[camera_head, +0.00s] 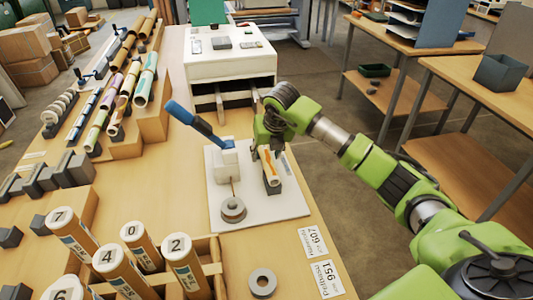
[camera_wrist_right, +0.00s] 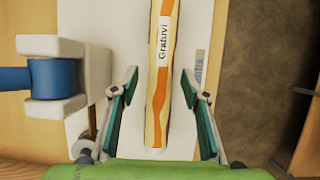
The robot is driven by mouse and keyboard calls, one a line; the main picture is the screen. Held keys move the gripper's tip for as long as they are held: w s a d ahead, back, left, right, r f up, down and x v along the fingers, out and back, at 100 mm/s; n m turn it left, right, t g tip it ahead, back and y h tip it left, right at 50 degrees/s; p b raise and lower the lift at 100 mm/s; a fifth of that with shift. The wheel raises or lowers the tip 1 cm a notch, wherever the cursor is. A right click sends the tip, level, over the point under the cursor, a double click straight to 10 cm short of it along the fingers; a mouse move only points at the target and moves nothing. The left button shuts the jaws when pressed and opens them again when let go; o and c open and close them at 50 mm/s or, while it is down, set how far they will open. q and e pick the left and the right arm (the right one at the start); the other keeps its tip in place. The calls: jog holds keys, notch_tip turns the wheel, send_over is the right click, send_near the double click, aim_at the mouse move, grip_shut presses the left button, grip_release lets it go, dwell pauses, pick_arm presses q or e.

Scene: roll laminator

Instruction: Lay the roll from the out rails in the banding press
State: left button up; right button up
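The roll (camera_head: 271,170), cream with an orange stripe, lies in the dark cradle (camera_head: 273,188) on the white base plate (camera_head: 292,206) of the banding press. In the right wrist view the roll (camera_wrist_right: 158,90) shows a label reading "Gratuvi". The press (camera_head: 226,162) has a white body and a raised blue lever (camera_head: 190,117); the lever's blue part also shows at the left of the wrist view. My right gripper (camera_wrist_right: 160,110) is open, with one finger on either side of the roll and gaps to both. The out rails (camera_head: 224,101) of the white laminator (camera_head: 230,66) look empty. My left gripper is out of view.
A tape reel (camera_head: 233,209) stands on the press plate and a grey ring (camera_head: 262,283) lies in front. Numbered tubes (camera_head: 120,262) fill a wooden box at the front left. Several patterned rolls (camera_head: 118,97) lie on a rack at the left. Labels (camera_head: 326,278) lie at the right edge.

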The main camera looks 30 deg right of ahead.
jog(key=v, duration=1.2)
dwell(0.4)
